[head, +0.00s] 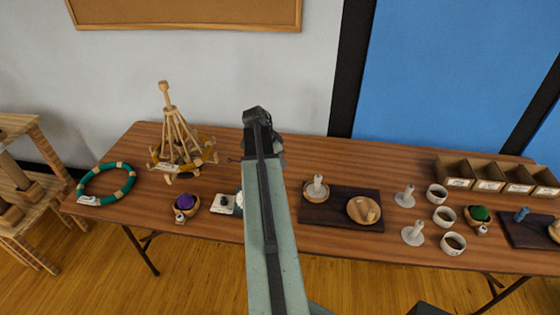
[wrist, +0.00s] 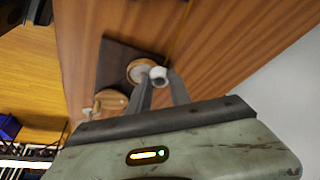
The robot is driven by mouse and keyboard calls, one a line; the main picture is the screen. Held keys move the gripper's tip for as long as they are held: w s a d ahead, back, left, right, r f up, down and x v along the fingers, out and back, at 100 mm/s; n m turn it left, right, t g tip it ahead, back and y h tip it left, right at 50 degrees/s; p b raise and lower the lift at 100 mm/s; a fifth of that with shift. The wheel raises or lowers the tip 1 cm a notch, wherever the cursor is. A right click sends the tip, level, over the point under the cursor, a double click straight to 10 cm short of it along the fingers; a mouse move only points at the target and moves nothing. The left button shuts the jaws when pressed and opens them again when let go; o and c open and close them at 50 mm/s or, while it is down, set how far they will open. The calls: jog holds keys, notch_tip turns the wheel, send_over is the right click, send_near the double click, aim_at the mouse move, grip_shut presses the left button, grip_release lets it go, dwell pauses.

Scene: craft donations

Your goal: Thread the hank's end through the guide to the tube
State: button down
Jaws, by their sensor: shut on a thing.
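A yellow-brown hank (head: 203,150) lies around the wooden swift (head: 179,140) at the table's back left. In the wrist view a thin yellow strand (wrist: 184,15) runs from the top edge down to my gripper (wrist: 162,77), whose fingertips close on its end. In the head view my arm hides the fingers. A small dark piece (head: 233,160), perhaps the guide, shows left of my arm; whether the strand passes through it I cannot tell. A white tube (head: 318,183) stands upright on the winder's round wooden plate, also in the wrist view (wrist: 157,72), just beyond my fingertips.
The winder's dark board (head: 315,214) also carries a round crank disc (head: 364,210). Loose white tubes (head: 413,234) and several cups (head: 444,216) stand to its right, before a compartment box (head: 488,178). A green-tan ring (head: 105,184) and a purple ball (head: 185,202) lie left.

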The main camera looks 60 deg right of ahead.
jog(key=shift+f+b, duration=3)
jog(key=shift+f, duration=0.35)
jog(key=shift+s+d+r+p, duration=0.5)
jog(key=shift+s+d, duration=0.9)
jog(key=shift+s, duration=0.7)
jog(key=shift+s+d+r+p, duration=0.55)
jog(key=shift+s+d, duration=0.9)
jog(key=shift+s, duration=0.7)
jog(key=shift+s+d+r+p, duration=0.5)
jog(key=shift+s+d, duration=0.9)
jog(key=shift+s, duration=0.7)
jog(key=shift+s+f+b, duration=0.1)
jog(key=shift+f+b, duration=1.2)
jog(key=c, duration=1.1)
grip_release()
